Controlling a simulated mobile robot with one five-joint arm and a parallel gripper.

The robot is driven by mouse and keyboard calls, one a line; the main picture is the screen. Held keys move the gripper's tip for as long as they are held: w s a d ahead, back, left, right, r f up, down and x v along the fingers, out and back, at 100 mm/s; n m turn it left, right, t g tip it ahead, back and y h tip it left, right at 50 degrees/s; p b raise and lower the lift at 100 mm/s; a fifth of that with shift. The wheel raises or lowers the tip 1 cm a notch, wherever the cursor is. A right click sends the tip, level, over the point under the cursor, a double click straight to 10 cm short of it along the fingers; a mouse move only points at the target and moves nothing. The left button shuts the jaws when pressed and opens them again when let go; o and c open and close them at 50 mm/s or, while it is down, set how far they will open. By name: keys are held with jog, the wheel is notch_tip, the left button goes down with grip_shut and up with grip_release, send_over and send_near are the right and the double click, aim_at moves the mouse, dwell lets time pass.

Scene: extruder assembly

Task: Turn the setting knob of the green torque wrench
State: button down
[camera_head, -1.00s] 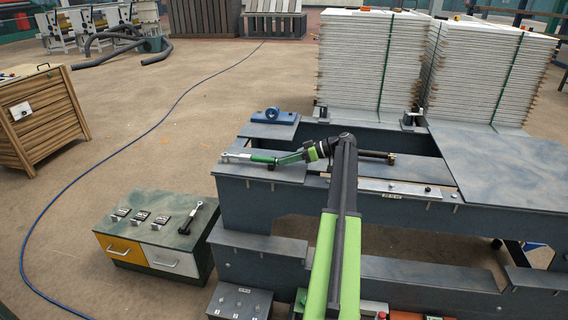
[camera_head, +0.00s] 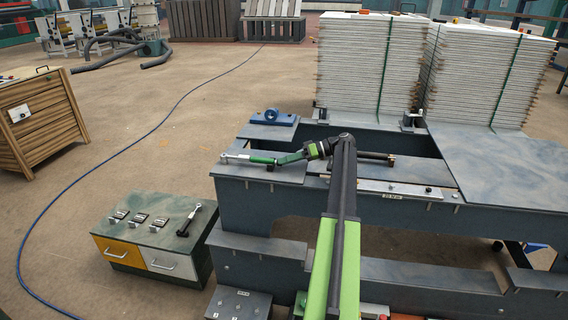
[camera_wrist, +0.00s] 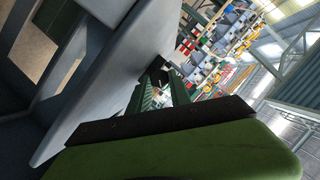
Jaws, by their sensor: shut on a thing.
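The green torque wrench (camera_head: 262,159) lies across the left part of the dark blue-grey bench, with its silver end (camera_head: 232,156) pointing left. My gripper (camera_head: 279,161) reaches it from the right and is shut on its right end. The setting knob is covered by the fingers and cannot be made out. In the wrist view my two green fingers (camera_wrist: 160,88) run away from the camera and converge on a small dark part beside the pale bench surface (camera_wrist: 110,85).
A blue bearing block (camera_head: 272,117) stands on the bench behind the wrench. A black rod (camera_head: 375,157) lies to the right. A drawer cabinet (camera_head: 152,240) with a small black-handled tool stands at the left front. Tall stacks of pale boards (camera_head: 365,62) stand behind.

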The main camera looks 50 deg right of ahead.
jog(key=c, duration=1.2)
grip_release()
jog(key=shift+d+r, duration=0.1)
